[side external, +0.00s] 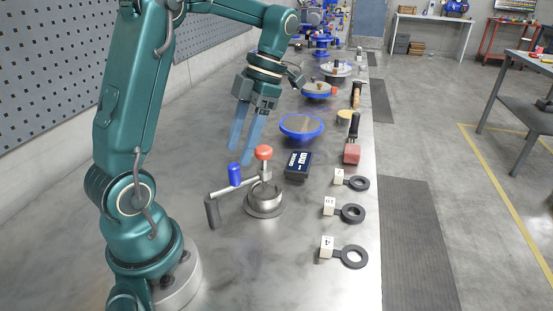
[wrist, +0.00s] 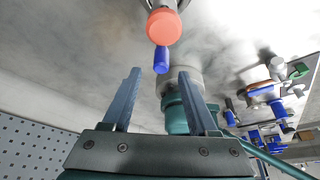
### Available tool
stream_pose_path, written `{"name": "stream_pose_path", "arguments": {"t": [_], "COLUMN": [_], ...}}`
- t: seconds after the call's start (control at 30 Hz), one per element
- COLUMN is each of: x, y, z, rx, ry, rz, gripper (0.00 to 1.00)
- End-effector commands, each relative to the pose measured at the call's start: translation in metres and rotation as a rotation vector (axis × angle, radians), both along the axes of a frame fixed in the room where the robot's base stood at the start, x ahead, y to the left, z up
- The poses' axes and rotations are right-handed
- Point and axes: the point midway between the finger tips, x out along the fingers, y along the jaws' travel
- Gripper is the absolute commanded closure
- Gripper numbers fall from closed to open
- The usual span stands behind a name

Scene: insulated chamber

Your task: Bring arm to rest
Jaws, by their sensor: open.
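My gripper (side external: 246,136) is open and empty, its two blue-grey fingers pointing down above the steel bench. In the wrist view the fingers (wrist: 159,100) stand apart with nothing between them. In the side view a metal fixture (side external: 264,199) with a red knob (side external: 264,152) stands below and to the right of the fingertips. The wrist view shows the red knob (wrist: 163,26) and the blue cylinder (wrist: 161,60) beyond the fingers.
A dark box with a display (side external: 298,165) and a blue round dish (side external: 301,127) stand right of my gripper. Black rings with numbered white blocks (side external: 354,257) line the bench's right edge. More blue-rimmed stands (side external: 317,90) are farther back. The bench's left side (side external: 210,120) is clear.

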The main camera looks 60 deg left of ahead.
Motion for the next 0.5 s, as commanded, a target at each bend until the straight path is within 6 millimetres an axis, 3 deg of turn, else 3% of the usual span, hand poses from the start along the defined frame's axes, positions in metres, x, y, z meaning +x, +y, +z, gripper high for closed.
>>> {"name": "stream_pose_path", "arguments": {"t": [0.27, 0.37, 0.5], "x": [-0.003, -0.012, -0.026], "y": [-0.020, -0.037, -0.060], "z": [0.026, 0.037, 0.044], "rx": [0.033, 0.013, -0.044], "ry": [-0.102, -0.189, -0.307], "rz": [-0.081, -0.250, -0.669], "gripper": [0.41, 0.41, 0.41]}}
